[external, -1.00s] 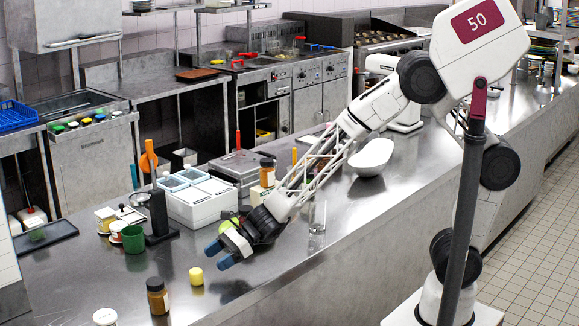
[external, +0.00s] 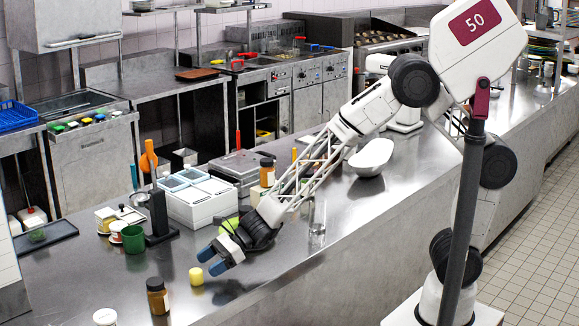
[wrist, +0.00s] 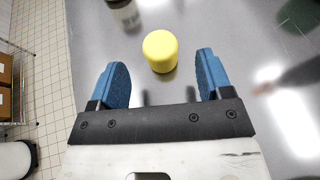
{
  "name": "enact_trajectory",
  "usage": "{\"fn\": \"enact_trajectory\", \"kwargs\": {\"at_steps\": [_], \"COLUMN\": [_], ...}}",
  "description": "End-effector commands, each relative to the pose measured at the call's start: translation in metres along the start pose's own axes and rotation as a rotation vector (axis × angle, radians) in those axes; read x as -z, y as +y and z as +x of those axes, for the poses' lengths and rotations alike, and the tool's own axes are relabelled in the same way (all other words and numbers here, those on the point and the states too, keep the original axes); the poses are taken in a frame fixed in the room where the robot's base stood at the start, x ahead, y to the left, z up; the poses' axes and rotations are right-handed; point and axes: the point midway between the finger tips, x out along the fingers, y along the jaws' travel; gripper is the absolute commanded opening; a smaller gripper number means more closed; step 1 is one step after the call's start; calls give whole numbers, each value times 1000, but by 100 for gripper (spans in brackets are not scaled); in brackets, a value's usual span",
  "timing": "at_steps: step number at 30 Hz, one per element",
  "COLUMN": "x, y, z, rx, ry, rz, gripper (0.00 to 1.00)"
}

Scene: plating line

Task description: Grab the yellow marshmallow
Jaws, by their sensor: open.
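The yellow marshmallow (external: 196,277) stands upright on the steel counter, just right of a brown jar. In the wrist view the marshmallow (wrist: 160,50) is ahead of the fingertips, roughly centred between them and slightly beyond. My gripper (external: 212,262) is above the counter, just up and to the right of the marshmallow in the external view. Its blue fingers (wrist: 160,75) are spread wide with nothing between them.
The brown jar (external: 157,296) stands close to the left of the marshmallow. A white-lidded jar (external: 105,317) is at the front edge. A green cup (external: 133,239) and white containers (external: 200,200) stand farther back. The counter (external: 90,285) is bare left of the jars.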

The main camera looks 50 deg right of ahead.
Motion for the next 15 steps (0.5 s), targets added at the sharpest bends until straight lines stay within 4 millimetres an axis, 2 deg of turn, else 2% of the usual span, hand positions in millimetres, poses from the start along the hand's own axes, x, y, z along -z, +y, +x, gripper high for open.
{"fn": "enact_trajectory", "kwargs": {"at_steps": [8,15], "x": [0,1], "y": [0,0], "z": [2,18], "rx": [0,-1], "ry": [0,1], "rz": [0,0], "gripper": [72,72]}}
